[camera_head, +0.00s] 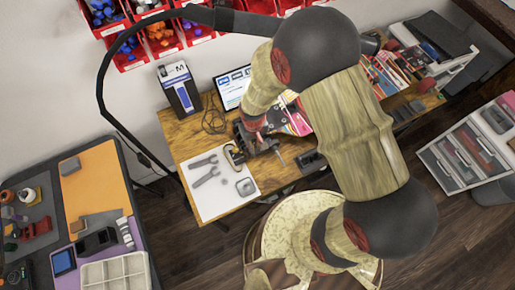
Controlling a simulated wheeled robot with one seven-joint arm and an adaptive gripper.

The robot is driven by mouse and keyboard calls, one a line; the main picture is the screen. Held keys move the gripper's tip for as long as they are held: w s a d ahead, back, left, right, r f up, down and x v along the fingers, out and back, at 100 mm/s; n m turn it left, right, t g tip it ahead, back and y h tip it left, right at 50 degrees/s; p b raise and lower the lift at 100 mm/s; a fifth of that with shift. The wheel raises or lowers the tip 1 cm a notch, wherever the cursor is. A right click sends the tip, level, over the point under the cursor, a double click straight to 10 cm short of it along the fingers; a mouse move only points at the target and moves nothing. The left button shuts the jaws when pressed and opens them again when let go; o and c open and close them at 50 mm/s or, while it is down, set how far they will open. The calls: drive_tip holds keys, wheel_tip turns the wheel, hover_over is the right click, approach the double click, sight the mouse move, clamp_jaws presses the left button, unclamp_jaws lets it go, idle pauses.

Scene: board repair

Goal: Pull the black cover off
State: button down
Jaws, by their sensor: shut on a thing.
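My gripper (248,143) is low over the wooden workbench, at the right side of the white work mat (212,204). It is shut on a dark thing at its fingertips, which looks like the black cover; the fingers and the wrist hide most of it. A small dark board with a tan edge (234,156) shows just left of the fingertips, on the mat's upper right. Whether the cover still touches this board is too small to tell.
Two grey wrenches (206,168) and a small grey square part (245,187) lie on the mat. A laptop (233,87) and a white-and-blue box (180,87) stand behind. Red bins (163,43) hang on the wall. A side table with an orange mat (97,182) is at left.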

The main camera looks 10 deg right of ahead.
drive_tip(key=shift+r, duration=0.1)
drive_tip(key=shift+r+p, duration=1.75)
drive_tip(key=shift+r, duration=0.65)
wheel_tip(320, 180, up, 7)
drive_tip(key=p, duration=0.4)
drive_tip(key=shift+p, duration=0.4)
